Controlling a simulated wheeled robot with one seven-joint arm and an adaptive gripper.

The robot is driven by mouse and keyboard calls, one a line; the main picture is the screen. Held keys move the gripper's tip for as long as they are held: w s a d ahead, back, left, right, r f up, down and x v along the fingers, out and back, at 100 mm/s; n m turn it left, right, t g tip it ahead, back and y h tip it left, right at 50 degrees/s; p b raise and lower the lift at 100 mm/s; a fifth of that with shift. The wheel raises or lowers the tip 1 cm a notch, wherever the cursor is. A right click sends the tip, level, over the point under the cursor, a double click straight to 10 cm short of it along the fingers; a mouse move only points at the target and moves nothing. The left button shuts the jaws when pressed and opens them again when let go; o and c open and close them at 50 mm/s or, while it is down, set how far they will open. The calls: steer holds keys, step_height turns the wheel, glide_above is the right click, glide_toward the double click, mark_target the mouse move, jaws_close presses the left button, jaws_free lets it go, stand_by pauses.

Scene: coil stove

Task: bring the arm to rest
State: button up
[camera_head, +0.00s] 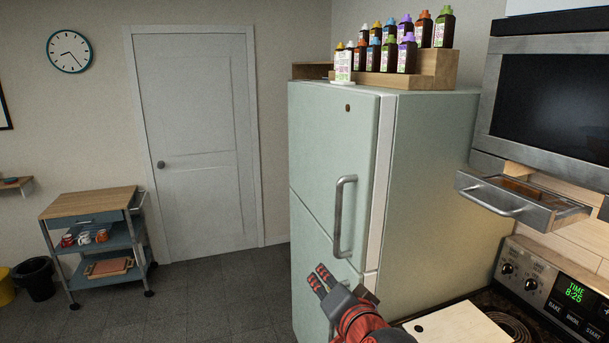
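My gripper (320,279) is at the bottom middle of the head view, with its forearm coming in from the bottom edge. Its two dark fingers with red pads lie close side by side and point up and to the left. I see nothing between them, but this angle does not show whether they are open or shut. In the picture the fingers overlap the lower front of the pale green fridge (435,190), below its door handle (344,216). I cannot tell whether they touch it.
A drawer (520,213) stands open under the microwave (552,105), above the stove control panel (560,293). A pale board (462,328) lies beside the coil burner (512,323). Bottles on a wooden riser (432,70) top the fridge. A cart (90,203) stands left; floor before the door (196,140) is clear.

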steer(key=s+d+f+n+g+b, duration=0.1)
steer(key=s+d+f+n+g, duration=0.1)
steer(key=s+f+n+g, duration=0.8)
steer(key=s+d+f+m+t+h+b, duration=0.2)
steer(key=s+d+f+m+h, duration=0.1)
steer(key=s+d, duration=0.9)
steer(key=shift+s+d, duration=0.15)
steer(key=shift+s, duration=0.75)
